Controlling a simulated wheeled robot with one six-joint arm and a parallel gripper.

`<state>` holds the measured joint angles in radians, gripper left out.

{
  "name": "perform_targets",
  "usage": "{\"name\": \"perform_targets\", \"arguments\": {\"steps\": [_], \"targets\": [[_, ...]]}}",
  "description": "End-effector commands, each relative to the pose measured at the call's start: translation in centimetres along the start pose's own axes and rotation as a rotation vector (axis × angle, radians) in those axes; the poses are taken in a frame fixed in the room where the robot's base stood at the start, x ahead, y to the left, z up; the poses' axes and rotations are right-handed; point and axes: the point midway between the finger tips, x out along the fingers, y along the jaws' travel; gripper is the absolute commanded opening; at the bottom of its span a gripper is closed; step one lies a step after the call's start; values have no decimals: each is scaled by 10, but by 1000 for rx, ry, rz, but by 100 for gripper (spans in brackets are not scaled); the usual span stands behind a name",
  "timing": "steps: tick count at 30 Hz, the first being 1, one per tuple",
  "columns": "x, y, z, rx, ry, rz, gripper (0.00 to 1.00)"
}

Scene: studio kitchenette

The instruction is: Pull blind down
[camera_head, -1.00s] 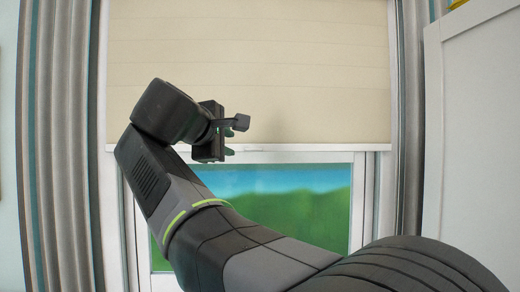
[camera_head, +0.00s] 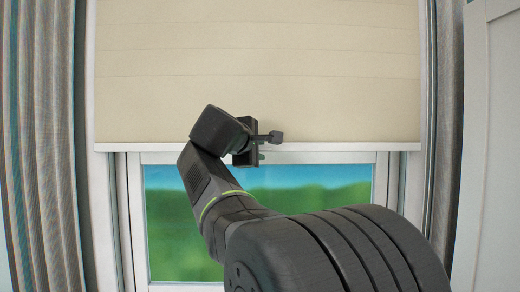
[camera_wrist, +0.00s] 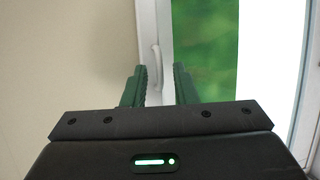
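The cream blind (camera_head: 330,70) covers the upper part of the window, and its white bottom bar (camera_head: 350,147) lies across the window above the lower pane. In the wrist view the blind's cloth (camera_wrist: 60,60) fills the left side. A small white pull handle (camera_wrist: 155,58) on the bar lines up with the gap between my fingertips. My gripper (camera_wrist: 160,82) is open, with one green finger on each side of that gap. In the head view my gripper (camera_head: 262,152) is at the bar's height and hides part of it. I cannot tell whether the fingers touch the handle.
The lower window pane (camera_head: 310,190) shows green hills and blue sky. A grey curtain (camera_head: 50,150) hangs at the left and another curtain (camera_head: 445,120) at the right. A white panel (camera_head: 495,150) stands at the far right edge.

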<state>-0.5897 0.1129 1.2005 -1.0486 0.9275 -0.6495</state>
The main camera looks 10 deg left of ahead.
Motion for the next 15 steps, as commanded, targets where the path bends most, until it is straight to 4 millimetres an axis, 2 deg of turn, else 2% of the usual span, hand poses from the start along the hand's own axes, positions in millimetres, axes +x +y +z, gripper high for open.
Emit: {"name": "perform_targets", "arguments": {"steps": [1, 3, 4, 11, 15], "targets": [[0, 0, 0, 0, 0, 0, 15], [0, 0, 0, 0, 0, 0, 1], [0, 0, 0, 0, 0, 0, 0], [0, 0, 0, 0, 0, 0, 0], [2, -8, -1, -1, 0, 0, 0]]}}
